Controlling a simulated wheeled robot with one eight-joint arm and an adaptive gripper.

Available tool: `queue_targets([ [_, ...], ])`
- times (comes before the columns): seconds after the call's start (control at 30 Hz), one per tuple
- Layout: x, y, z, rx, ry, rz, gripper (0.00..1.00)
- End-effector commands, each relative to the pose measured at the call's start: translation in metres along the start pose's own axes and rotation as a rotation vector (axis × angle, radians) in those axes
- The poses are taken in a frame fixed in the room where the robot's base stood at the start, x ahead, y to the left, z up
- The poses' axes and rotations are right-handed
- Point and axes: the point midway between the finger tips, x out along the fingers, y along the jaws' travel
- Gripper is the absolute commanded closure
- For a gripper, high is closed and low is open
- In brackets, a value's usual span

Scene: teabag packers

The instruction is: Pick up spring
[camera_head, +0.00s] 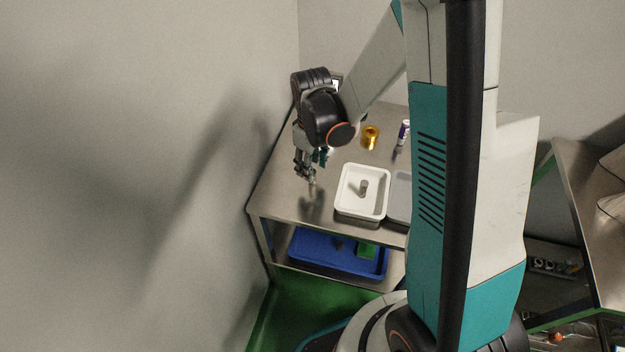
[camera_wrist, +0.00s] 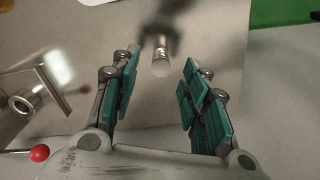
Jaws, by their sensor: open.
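A small pale metallic cylinder, apparently the spring (camera_wrist: 161,57), stands on the steel table between my fingers in the wrist view, with a dark shadow behind it. Coils cannot be made out clearly. My gripper (camera_wrist: 160,85) is open, with teal-padded fingers on either side of the cylinder and a visible gap to each. In the head view my gripper (camera_head: 308,174) points down over the left part of the table, left of the white tray. The exact height of the fingertips above the table is hard to tell.
A white tray (camera_head: 346,208) holds a grey cylinder (camera_head: 363,187); a grey tray (camera_head: 399,207) adjoins it. A gold cylinder (camera_head: 371,136) and a purple-white bottle (camera_head: 403,130) stand behind. A red ball knob (camera_wrist: 40,153) shows in the wrist view. A blue tray (camera_head: 318,262) sits below.

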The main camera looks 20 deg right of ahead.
Motion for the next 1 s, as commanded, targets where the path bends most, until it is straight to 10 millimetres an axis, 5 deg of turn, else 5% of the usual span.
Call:
queue_targets([
  [0.5,0.053,0.0,0.002,0.0,0.001,0.0,0.58],
  [0.73,0.054,0.0,0.002,0.0,0.001,0.0,0.58],
  [0.93,0.054,0.0,0.002,0.0,0.001,0.0,0.99],
  [1.0,0.054,0.0,0.002,0.0,0.001,0.0,1.0],
])
